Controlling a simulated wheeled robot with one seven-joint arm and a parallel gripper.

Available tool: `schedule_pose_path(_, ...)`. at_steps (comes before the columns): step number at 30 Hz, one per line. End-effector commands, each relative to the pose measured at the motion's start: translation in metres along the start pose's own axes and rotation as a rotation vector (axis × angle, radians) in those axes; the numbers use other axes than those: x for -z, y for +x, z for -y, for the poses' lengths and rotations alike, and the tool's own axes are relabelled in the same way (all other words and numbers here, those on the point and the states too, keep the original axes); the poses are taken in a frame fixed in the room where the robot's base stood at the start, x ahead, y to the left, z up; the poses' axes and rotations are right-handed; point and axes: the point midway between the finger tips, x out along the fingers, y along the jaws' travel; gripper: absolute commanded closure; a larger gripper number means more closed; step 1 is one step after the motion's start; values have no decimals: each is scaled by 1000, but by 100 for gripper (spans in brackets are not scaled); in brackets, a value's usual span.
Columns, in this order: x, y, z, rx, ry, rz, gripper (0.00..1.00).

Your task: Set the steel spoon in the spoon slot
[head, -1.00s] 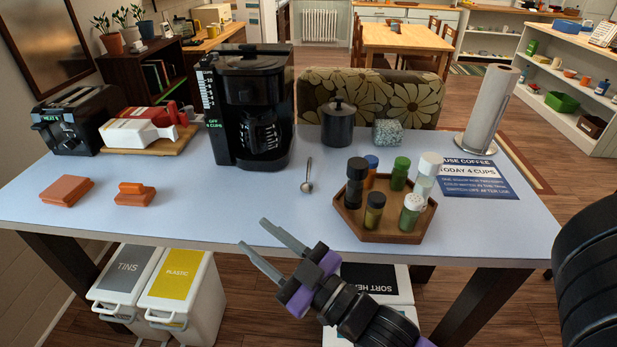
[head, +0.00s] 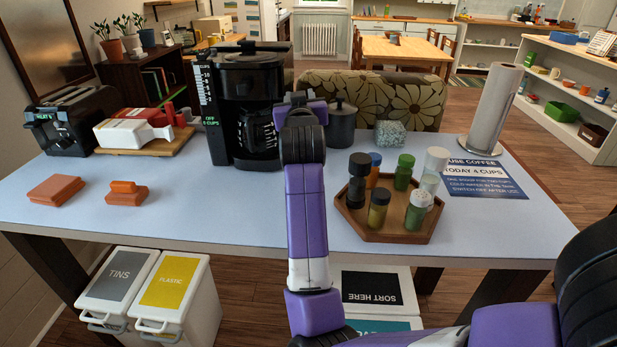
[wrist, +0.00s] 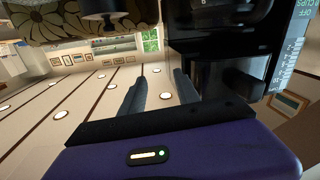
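My gripper (wrist: 157,82) is open, its two grey fingers apart with nothing visible between them in the wrist view. In the head view my purple and black arm reaches over the table, and the fingers are hidden behind my wrist, between the coffee maker (head: 245,75) and the black lidded canister (head: 341,126). The steel spoon does not show now; the place where it lay in the earlier head frame is behind my arm. I cannot make out a spoon slot. The coffee maker also fills the right of the wrist view (wrist: 225,45).
A wooden hexagonal tray (head: 395,235) with several jars stands right of my arm. Orange blocks (head: 126,194) lie left. The table's (head: 225,210) front left-centre is clear.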

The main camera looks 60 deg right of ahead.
Motion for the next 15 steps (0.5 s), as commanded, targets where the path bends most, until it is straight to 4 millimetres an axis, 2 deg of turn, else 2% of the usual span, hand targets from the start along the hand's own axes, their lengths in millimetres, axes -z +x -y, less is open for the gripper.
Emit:
schedule_pose_path(3, -11, 22, -17, -59, 73, 147, 62)
schedule_pose_path(8, -38, 34, -27, -94, 160, 385, 62)
schedule_pose_path(11, -62, 30, -24, -93, 207, 564, 62)
schedule_pose_path(15, -105, 8, -14, -75, 215, 813, 62)
